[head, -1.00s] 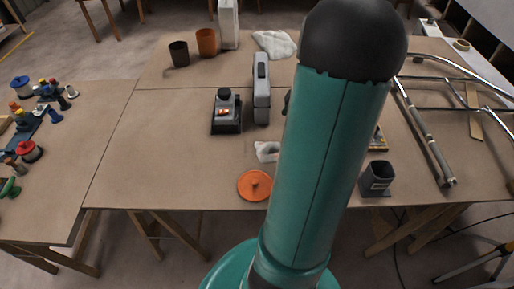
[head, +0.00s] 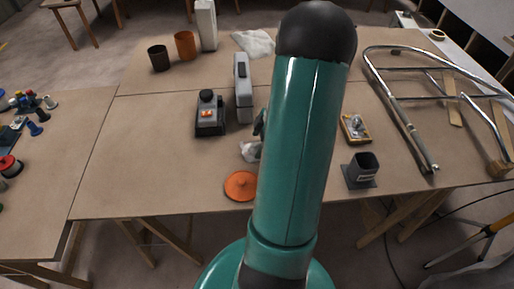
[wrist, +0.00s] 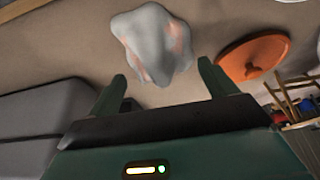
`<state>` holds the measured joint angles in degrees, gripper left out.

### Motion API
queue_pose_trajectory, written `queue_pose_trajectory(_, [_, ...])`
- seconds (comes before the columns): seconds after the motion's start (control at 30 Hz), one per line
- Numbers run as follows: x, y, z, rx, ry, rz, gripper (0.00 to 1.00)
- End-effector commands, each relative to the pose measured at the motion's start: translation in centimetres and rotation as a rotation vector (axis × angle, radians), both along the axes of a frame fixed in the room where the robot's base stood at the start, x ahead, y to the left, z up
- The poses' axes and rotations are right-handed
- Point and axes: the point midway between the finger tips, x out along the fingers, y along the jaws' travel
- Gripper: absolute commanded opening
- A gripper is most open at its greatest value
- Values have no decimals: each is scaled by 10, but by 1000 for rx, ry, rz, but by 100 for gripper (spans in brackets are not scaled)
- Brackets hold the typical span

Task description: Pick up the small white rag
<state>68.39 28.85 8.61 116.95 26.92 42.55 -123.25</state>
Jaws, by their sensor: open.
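The small white rag (head: 250,151) lies crumpled on the brown table, just behind the orange disc and partly hidden by my arm in the head view. In the wrist view the rag (wrist: 153,42) shows as a grey-white lump with faint pinkish patches, just beyond the fingertips and between their lines. My gripper (wrist: 161,80) is open, with a finger on each side and nothing between them. In the head view only a dark bit of my gripper (head: 261,122) shows beside my arm, close to the rag.
An orange disc with a knob (head: 241,186) lies next to the rag. A grey case (head: 243,88) and a dark device with a red switch (head: 209,114) stand behind it. A larger white cloth (head: 254,42) lies farther back. A dark square holder (head: 361,170) and metal tube frame (head: 408,125) are right.

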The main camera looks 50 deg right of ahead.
Motion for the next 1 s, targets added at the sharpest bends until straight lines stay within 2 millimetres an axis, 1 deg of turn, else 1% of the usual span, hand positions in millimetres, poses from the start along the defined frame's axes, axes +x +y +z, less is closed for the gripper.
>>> queue_pose_trajectory(0.03, [3,4,-8,4,1,2,84])
queue_pose_trajectory(0.13, [7,6,-18,3,0,1,84])
queue_pose_trajectory(0.4, [8,6,-20,0,0,1,84])
queue_pose_trajectory(0.47, [8,6,-20,0,0,1,72])
queue_pose_trajectory(0.5, [8,6,-20,0,0,0,64])
queue_pose_trajectory(0.57, [7,6,-20,0,0,1,53])
queue_pose_trajectory(0.63, [7,6,-20,0,0,1,39])
queue_pose_trajectory(0.67, [7,6,-20,0,0,1,36])
queue_pose_trajectory(0.77, [7,6,-20,0,0,0,36])
queue_pose_trajectory(0.8, [7,6,-20,0,0,1,33])
queue_pose_trajectory(1.0, [7,6,-19,0,0,1,33])
